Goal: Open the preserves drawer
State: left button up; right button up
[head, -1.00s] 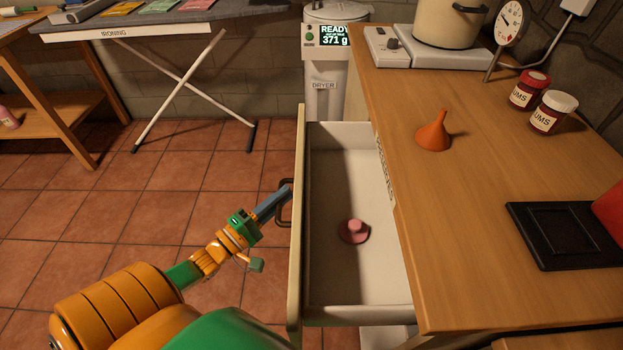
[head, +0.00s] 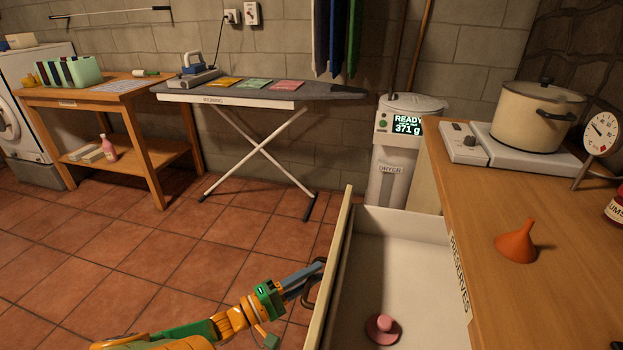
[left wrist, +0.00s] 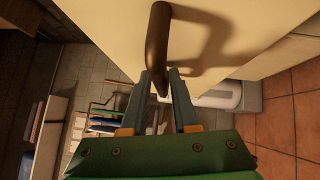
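The preserves drawer (head: 405,235) stands pulled out from the wooden counter, whose edge carries the label PRESERVES (head: 460,275). Its pale interior holds a small pink hat-shaped object (head: 382,328). The drawer's dark bar handle (left wrist: 157,45) is on its front panel (head: 337,265). My left gripper (head: 305,278) is at the handle, outside the front panel. In the left wrist view its fingertips (left wrist: 160,78) lie on both sides of the handle bar, close against it, so it looks shut on the handle. My right gripper is not in view.
On the counter (head: 500,200) stand an orange funnel (head: 517,243), a cream pot (head: 532,115) on a hotplate and a gauge (head: 602,133). A dryer canister (head: 392,170) stands behind the drawer. An ironing board (head: 260,95) is farther back. Tiled floor left of the drawer is clear.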

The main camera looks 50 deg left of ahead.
pick_arm(q)
jog(key=shift+o, duration=0.9)
jog(key=shift+f, duration=0.1)
jog(key=r+v, duration=0.1)
jog(key=v, duration=0.6)
jog(key=shift+f, duration=0.45)
jog(key=shift+s, duration=0.1)
